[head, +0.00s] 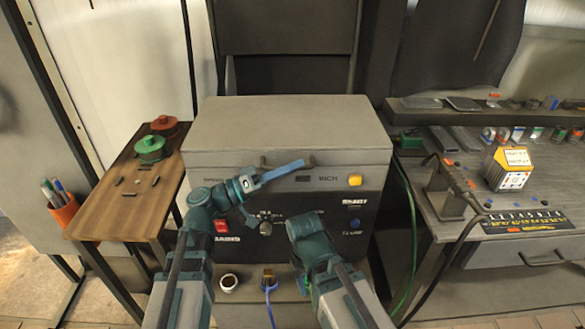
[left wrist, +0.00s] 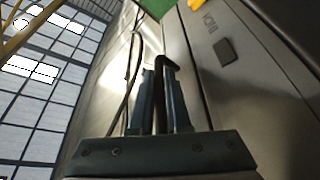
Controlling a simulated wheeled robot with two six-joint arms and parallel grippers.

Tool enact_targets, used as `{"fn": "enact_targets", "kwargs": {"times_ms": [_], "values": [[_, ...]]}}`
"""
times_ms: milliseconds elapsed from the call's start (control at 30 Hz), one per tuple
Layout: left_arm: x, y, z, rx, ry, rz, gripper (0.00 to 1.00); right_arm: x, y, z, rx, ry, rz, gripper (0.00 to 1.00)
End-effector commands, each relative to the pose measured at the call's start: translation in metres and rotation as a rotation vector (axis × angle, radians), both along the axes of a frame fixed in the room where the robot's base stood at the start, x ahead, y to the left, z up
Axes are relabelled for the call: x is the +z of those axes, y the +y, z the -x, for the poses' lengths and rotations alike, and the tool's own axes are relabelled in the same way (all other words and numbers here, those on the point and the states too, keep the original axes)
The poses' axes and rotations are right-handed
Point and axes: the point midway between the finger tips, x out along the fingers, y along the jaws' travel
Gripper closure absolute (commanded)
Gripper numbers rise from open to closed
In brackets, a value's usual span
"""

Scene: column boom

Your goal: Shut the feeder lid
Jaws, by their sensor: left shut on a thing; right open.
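The feeder is a wide grey box with a black front panel, in the middle of the head view. Its grey lid (head: 285,122) lies level across the top, and I see no clear gap under its front edge. A dark bar handle (head: 313,160) runs along the front. My left gripper (head: 288,167) is at this handle; in the left wrist view its fingers (left wrist: 160,85) are shut around the dark handle bar (left wrist: 166,62). My right gripper (head: 303,228) is lower, in front of the black panel, open and empty; its fingertips are mostly hidden.
A wooden side table (head: 130,195) with green and red spools stands at left, with an orange pen cup (head: 64,212). A cluttered workbench (head: 440,205) stands at right. A green cable (head: 411,240) hangs beside the feeder.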

Motion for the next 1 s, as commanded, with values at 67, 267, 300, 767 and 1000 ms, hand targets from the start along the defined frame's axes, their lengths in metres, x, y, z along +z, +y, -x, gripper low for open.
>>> {"fn": "enact_targets", "kwargs": {"times_ms": [67,267,300,767,1000], "values": [[-0.005,0.0,0.001,-0.001,0.001,-0.016,1.0,-0.002,0.0,0.0,0.0,0.0,0.0,0.5],[-0.005,-0.001,0.001,-0.001,0.001,-0.016,1.0,-0.002,0.0,0.0,0.0,0.0,0.0,0.5],[-0.005,-0.001,0.001,-0.001,0.002,-0.015,1.0,-0.002,0.0,0.0,0.0,0.0,0.0,0.5],[-0.004,0.0,0.001,-0.001,0.001,-0.011,0.55,-0.002,0.0,0.0,0.0,0.0,0.0,0.5],[-0.013,0.028,0.01,0.004,0.001,-0.01,0.55,-0.011,0.0,0.0,0.0,0.0,0.0,0.5]]}}
